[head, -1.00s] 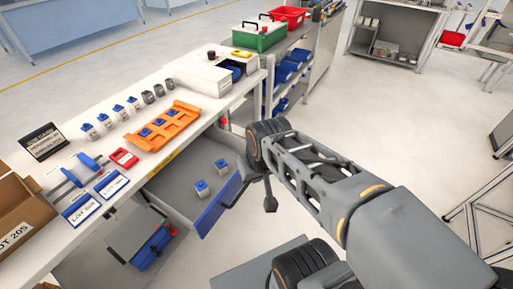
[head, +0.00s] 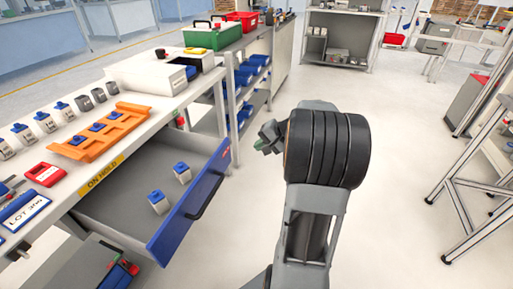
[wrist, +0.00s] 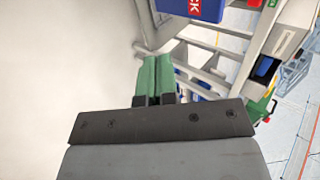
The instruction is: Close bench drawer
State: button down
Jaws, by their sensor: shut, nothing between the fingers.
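The bench drawer (head: 145,185) is pulled out from under the bench top. It has a grey inside and a blue front (head: 190,205) with a dark bar handle (head: 205,196). Two small grey blocks with blue tops (head: 170,187) stand in it. My gripper (head: 262,146) is to the right of the drawer front, apart from it, and partly hidden by my wrist. In the wrist view its green fingers (wrist: 157,78) are together with nothing between them.
The bench top (head: 85,120) holds an orange rack (head: 98,132), several small blocks and a red tray (head: 43,174). A shelf unit with blue bins (head: 245,85) stands behind the drawer. The floor right of the drawer is clear up to a metal-framed table (head: 455,165).

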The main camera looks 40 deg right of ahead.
aim_at(230, 153)
jog(key=shift+w+a+f+b, duration=0.2)
jog(key=shift+w+a+f, duration=0.65)
jog(key=shift+w, duration=0.4)
jog(key=shift+w+a+f+b, duration=0.2)
jog(key=shift+w+a+f, duration=0.55)
jog(key=shift+w+a, duration=0.4)
jog(key=shift+w+a+f+b, duration=0.2)
jog(key=shift+w+a+f, duration=0.6)
jog(key=shift+w, duration=0.55)
